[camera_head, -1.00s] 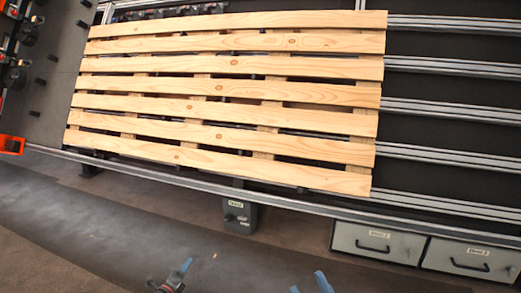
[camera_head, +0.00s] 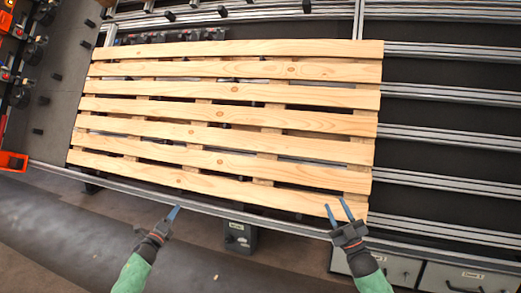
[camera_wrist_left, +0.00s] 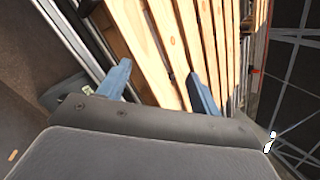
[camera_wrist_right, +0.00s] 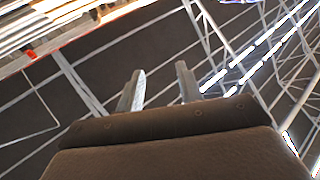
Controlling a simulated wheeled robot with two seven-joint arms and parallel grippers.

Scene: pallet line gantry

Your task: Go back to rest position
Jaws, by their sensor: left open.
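My left gripper (camera_head: 174,213) is at the lower left of the head view, in front of the near rail below the pallet. In the left wrist view its blue fingers (camera_wrist_left: 160,88) stand apart with nothing between them held. My right gripper (camera_head: 338,208) is at the lower right, its fingertips overlapping the pallet's near right corner in the picture. In the right wrist view its fingers (camera_wrist_right: 158,88) are apart and empty. Whether the right fingertips touch the pallet cannot be told.
A wooden slatted pallet (camera_head: 228,115) lies on the metal-railed line. Grey drawers (camera_head: 398,268) stand below the rail at the lower right, partly behind my right arm. A small grey box (camera_head: 239,238) hangs under the rail. An orange part (camera_head: 12,161) is at the far left.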

